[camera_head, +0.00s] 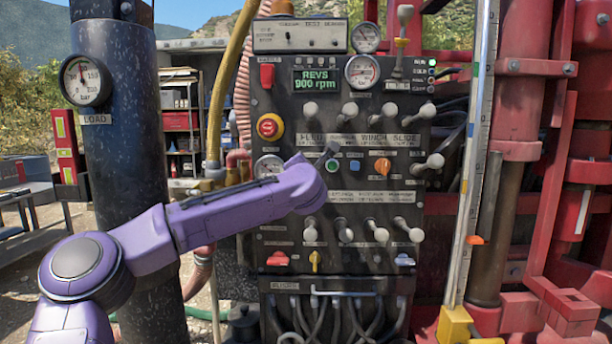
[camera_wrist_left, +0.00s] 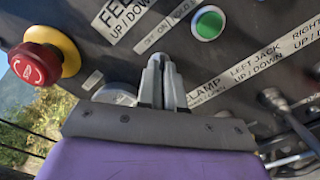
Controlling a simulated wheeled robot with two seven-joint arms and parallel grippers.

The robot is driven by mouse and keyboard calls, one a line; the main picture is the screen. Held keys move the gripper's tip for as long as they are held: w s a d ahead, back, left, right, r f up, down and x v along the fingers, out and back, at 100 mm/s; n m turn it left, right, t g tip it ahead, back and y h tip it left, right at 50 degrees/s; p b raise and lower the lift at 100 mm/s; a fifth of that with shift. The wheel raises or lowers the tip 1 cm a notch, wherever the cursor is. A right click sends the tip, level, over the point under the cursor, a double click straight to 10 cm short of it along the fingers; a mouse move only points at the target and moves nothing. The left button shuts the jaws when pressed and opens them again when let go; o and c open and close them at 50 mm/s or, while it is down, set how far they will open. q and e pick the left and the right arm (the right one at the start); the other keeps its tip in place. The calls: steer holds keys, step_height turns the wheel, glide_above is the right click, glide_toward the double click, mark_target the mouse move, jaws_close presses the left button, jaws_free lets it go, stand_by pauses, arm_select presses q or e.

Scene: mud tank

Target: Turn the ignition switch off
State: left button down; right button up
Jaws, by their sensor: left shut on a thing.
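The dark control panel (camera_head: 350,210) stands in front of me. My left arm reaches it from the left, and my left gripper (camera_head: 328,153) is at the panel's upper middle, left of a green button (camera_head: 355,165). In the left wrist view the two grey fingers of the gripper (camera_wrist_left: 161,83) are close together against the panel. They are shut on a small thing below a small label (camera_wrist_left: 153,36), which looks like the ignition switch. The fingers hide it, so I cannot tell its position. My right gripper is not in view.
A red stop button (camera_wrist_left: 35,64) on a yellow base sits left of the gripper. A display (camera_head: 318,80) reads REVS 900 rpm. A dark column (camera_head: 125,150) with a gauge stands left.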

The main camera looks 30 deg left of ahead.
arm_select(q)
steer(key=shift+f+n+b, duration=0.2)
steer(key=shift+n+b, duration=4.5)
steer(key=shift+n, duration=0.4)
steer(key=shift+r, duration=0.1)
steer(key=shift+n, duration=0.3)
steer(key=c, duration=1.3)
jaws_free()
steer(key=shift+d, duration=0.1)
